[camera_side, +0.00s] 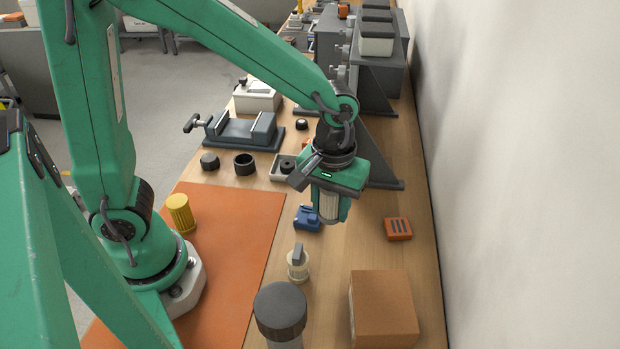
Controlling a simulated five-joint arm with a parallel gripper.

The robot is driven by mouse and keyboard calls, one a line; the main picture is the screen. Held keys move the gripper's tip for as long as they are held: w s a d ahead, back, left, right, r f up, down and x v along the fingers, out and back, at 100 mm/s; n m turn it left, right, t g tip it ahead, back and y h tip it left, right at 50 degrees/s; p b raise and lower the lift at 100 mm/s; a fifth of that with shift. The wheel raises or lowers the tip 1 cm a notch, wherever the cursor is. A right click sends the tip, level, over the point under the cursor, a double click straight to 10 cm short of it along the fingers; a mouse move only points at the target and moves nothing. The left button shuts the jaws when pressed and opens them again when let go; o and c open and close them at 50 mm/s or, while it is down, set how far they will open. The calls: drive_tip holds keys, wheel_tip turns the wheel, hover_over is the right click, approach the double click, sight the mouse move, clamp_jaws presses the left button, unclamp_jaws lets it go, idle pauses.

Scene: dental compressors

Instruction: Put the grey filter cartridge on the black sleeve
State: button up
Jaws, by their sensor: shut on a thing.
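My gripper (333,203) is shut on the grey filter cartridge (328,207), a pale grey ribbed cylinder. It holds the cartridge roughly upright above the wooden bench, and the upper part is hidden by the gripper. The black sleeve (245,164) appears to be the short, open-topped black ring standing on the bench, left of and farther back than my gripper. The cartridge is well apart from it.
A black knob (209,162) stands left of the sleeve, a small tray (279,174) right, a vise (236,133) behind. A blue part (307,220), orange slotted block (398,229), cardboard box (383,305) and dark-lidded jar (280,308) lie nearer. The orange mat (235,230) is mostly clear.

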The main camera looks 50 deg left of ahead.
drive_tip(key=a+r+n, duration=0.3)
drive_tip(key=a+n, duration=0.9)
drive_tip(key=a, duration=1.1)
drive_tip(key=shift+w+a+n, duration=0.25)
drive_tip(key=shift+n, duration=0.05)
drive_tip(key=shift+s+a+f, duration=0.15)
drive_tip(key=shift+a+f, duration=1.65)
drive_tip(key=shift+a, duration=0.1)
drive_tip(key=shift+s+a+f, duration=0.2)
drive_tip(key=shift+a+f, duration=1.6)
drive_tip(key=shift+a, duration=0.15)
drive_tip(key=shift+s+a+f, duration=0.15)
drive_tip(key=shift+a+f, duration=1.65)
drive_tip(key=shift+a, duration=0.1)
drive_tip(key=shift+f, duration=0.6)
drive_tip(key=o, duration=1)
drive_tip(key=shift+o, duration=0.2)
